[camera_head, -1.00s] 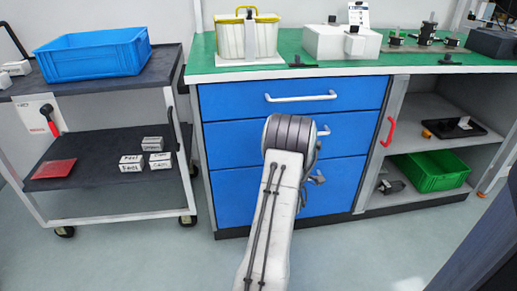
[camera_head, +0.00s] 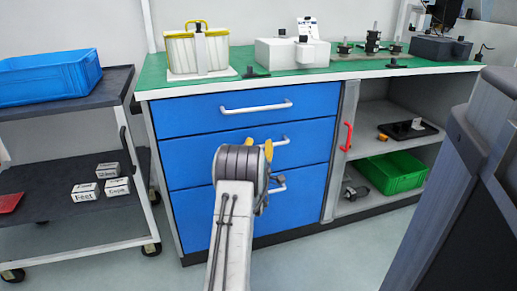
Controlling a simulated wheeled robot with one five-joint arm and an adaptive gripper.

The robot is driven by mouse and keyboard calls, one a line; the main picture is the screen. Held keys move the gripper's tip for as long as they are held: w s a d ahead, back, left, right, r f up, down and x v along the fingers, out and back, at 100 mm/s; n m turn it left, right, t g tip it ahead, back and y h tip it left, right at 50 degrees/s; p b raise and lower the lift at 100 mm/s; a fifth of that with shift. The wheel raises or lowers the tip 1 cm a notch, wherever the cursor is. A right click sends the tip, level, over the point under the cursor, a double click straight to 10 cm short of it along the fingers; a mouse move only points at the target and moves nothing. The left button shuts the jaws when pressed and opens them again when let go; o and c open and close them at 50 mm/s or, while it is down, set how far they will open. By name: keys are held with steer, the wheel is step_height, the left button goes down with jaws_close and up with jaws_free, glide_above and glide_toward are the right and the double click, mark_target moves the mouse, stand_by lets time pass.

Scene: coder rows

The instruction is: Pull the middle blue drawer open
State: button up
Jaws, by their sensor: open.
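The blue cabinet has stacked drawers, each with a light bar handle. The middle blue drawer (camera_head: 310,148) is shut, its front level with the others. The right part of its handle (camera_head: 281,142) shows; the left part is hidden behind my arm and gripper. My gripper (camera_head: 266,152) is mostly hidden behind my arm's rounded joint. A yellow-orange tip shows in front of the drawer, close to the handle in the picture. It is open; whether it touches the handle cannot be told. The top drawer (camera_head: 190,115) and the bottom drawer (camera_head: 300,195) are also shut.
A dark cart with a blue bin (camera_head: 48,78) and small white boxes (camera_head: 85,191) stands left. A green worktop (camera_head: 255,83) carries a yellow-handled container (camera_head: 196,52). Open shelves with a green crate (camera_head: 392,173) and a red handle (camera_head: 346,137) are right. Clear floor lies in front.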

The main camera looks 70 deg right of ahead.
steer(key=shift+w+d, duration=0.1)
steer(key=shift+d, duration=0.25)
steer(key=shift+c, duration=0.3)
jaws_close()
